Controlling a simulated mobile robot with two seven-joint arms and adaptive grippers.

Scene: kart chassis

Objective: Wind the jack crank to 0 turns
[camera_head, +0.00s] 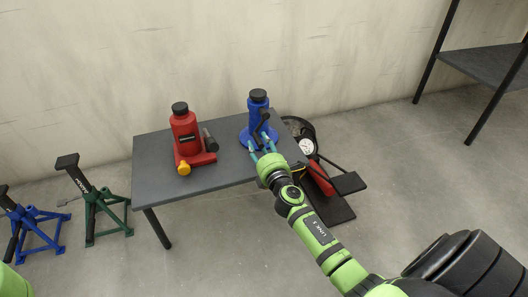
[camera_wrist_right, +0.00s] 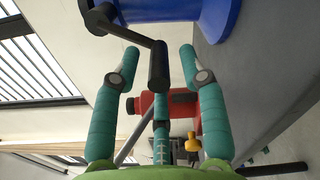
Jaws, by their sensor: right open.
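The blue jack (camera_head: 257,117) with a black cap stands upright on the right part of the grey table (camera_head: 160,187). Its dark crank (camera_head: 263,124) is on the side facing me. My right gripper (camera_head: 259,143) is open just in front of the jack. In the right wrist view, the black crank handle (camera_wrist_right: 159,68) hangs from the crank arm between the two spread teal fingertips, with a gap on each side. The jack's blue body (camera_wrist_right: 175,10) fills the top there. My left gripper is not in view.
A red jack (camera_head: 185,135) with a yellow knob stands left on the table. A red and black floor item with a gauge (camera_head: 308,147) lies right of the table. Green (camera_head: 95,205) and blue (camera_head: 33,228) stands are at left, a dark shelf (camera_head: 485,65) at upper right.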

